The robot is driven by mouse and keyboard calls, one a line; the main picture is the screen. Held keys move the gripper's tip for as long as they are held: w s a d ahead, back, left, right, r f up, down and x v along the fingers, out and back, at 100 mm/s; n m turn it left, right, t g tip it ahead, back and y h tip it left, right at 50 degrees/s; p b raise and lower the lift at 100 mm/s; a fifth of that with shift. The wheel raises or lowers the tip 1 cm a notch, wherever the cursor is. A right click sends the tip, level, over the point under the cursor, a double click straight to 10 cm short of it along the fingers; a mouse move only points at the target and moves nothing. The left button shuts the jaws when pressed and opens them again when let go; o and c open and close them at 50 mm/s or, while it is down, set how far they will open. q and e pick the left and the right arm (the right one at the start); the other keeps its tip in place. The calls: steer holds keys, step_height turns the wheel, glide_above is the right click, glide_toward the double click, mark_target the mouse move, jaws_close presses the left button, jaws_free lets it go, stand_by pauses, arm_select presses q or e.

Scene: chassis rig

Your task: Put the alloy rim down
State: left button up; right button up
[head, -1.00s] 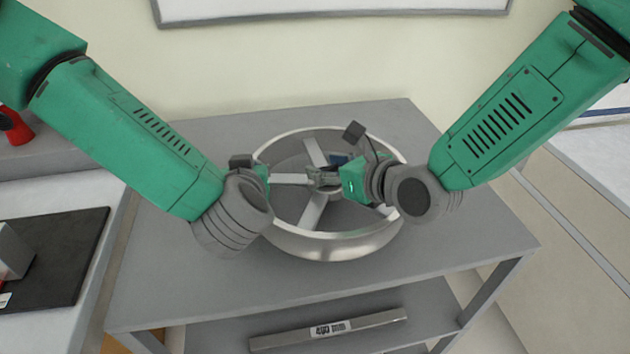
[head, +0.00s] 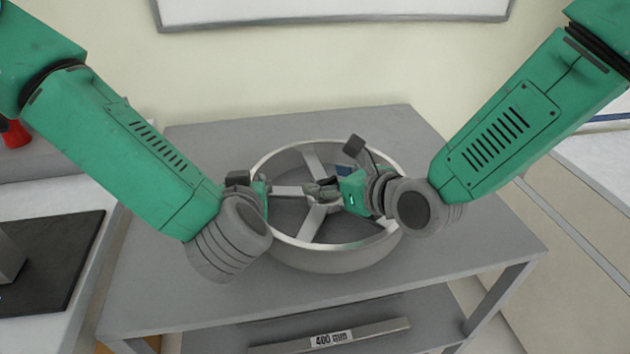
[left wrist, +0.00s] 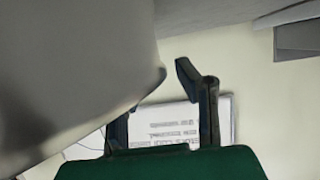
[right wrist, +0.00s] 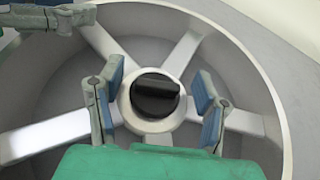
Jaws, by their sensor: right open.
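The silver alloy rim (head: 335,262) lies on the grey table, spokes facing up, apparently flat. My right gripper (head: 325,188) is inside the rim above its hub. In the right wrist view its blue-padded fingers (right wrist: 160,98) stand apart on either side of the hub (right wrist: 150,122), which has a dark centre. My left gripper (head: 262,186) is at the rim's left edge. In the left wrist view its fingers (left wrist: 162,112) are apart, and the rim's wall (left wrist: 75,80) fills the left side and partly hides one finger. Whether they touch the rim is unclear.
The grey table (head: 430,245) has free room around the rim. A bar labelled 400 mm (head: 375,332) lies on the lower shelf. A black mat (head: 65,255) is on the left counter. A whiteboard (head: 330,10) hangs on the wall behind.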

arm_select(q)
steer(key=v, duration=0.8)
steer(key=shift+s+r, duration=0.1)
steer(key=shift+s, duration=0.1)
arm_select(e)
steer(key=shift+s+d+r, duration=0.1)
arm_select(q)
steer(key=shift+s+d+r, duration=0.1)
steer(key=shift+s+r, duration=0.1)
steer(key=shift+s, duration=0.4)
arm_select(e)
steer(key=v, duration=1.1)
steer(key=shift+s+d, duration=0.25)
steer(key=shift+d, duration=0.05)
steer(key=shift+a, duration=0.1)
arm_select(q)
steer(key=shift+s, duration=0.1)
arm_select(e)
steer(key=shift+s, duration=0.1)
